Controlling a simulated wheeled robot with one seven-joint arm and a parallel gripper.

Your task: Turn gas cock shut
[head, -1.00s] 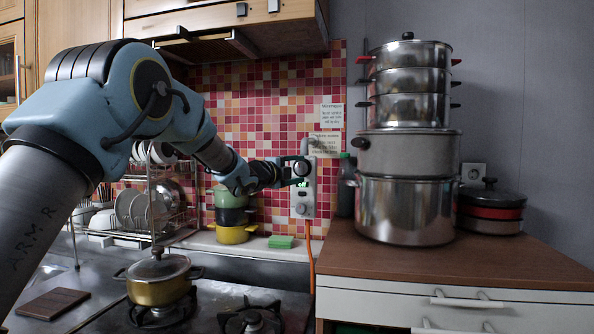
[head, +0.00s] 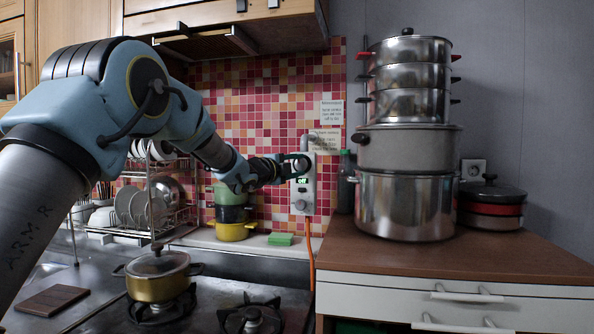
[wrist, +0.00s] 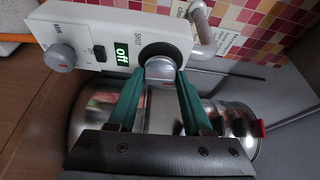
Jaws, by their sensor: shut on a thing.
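The gas cock is a round silver knob (wrist: 159,68) with a dark ring behind it, on a white panel (wrist: 100,32). The word SHUT is printed beside it, and a small green display (wrist: 122,53) reads "off". My gripper (wrist: 160,80) has its two teal fingers on either side of the knob, closed on it. In the head view the panel (head: 303,193) hangs on the tiled wall, with my gripper (head: 291,168) reaching its upper knob (head: 301,162) from the left. The exact knob mark is too small to read.
A second knob (wrist: 62,56) sits on the same panel, and an orange hose (head: 311,259) hangs below it. Tall stacked pots (head: 405,205) stand close by on the right counter. A brass pot (head: 158,288) sits on the stove below my arm.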

